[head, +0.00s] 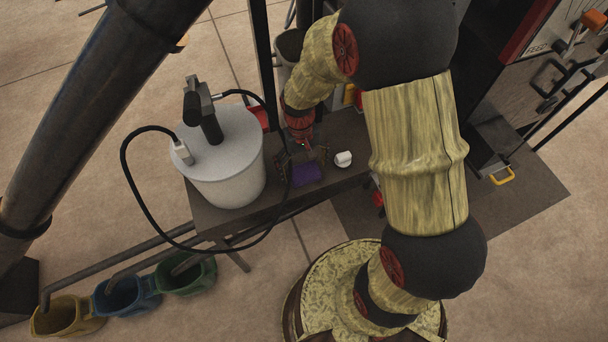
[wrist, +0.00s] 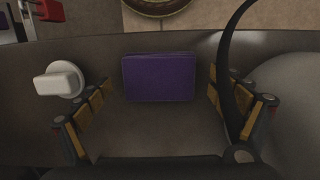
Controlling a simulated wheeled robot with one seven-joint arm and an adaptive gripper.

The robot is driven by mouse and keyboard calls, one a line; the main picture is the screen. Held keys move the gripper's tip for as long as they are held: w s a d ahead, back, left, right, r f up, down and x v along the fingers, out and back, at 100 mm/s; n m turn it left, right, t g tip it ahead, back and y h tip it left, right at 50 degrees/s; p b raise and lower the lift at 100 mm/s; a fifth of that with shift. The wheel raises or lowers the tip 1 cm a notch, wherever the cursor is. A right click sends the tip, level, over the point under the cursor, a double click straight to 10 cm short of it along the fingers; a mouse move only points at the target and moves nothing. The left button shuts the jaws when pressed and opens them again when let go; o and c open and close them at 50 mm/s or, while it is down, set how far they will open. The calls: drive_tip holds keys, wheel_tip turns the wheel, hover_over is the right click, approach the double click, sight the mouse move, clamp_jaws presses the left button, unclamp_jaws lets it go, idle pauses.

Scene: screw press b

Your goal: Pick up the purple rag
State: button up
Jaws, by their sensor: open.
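The purple rag (head: 306,174) lies flat on the dark bench, near its front edge, in the head view. In the wrist view the rag (wrist: 159,77) is a folded rectangle just beyond and between my fingers. My gripper (head: 303,158) points down above the bench at the rag. In the wrist view my gripper (wrist: 156,98) is open, one finger to each side of the rag and apart from it. Nothing is between the fingers' pads that they touch.
A white knob-like object (head: 343,159) sits right of the rag; in the wrist view it (wrist: 60,80) is close to the left finger. A large white bucket (head: 222,170) with a black hose stands left on the bench (head: 213,218). Several coloured pots (head: 185,273) are below.

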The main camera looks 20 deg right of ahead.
drive_tip(key=shift+f, duration=0.3)
drive_tip(key=shift+c, duration=1.1)
drive_tip(key=shift+r, duration=0.1)
drive_tip(key=c, duration=1)
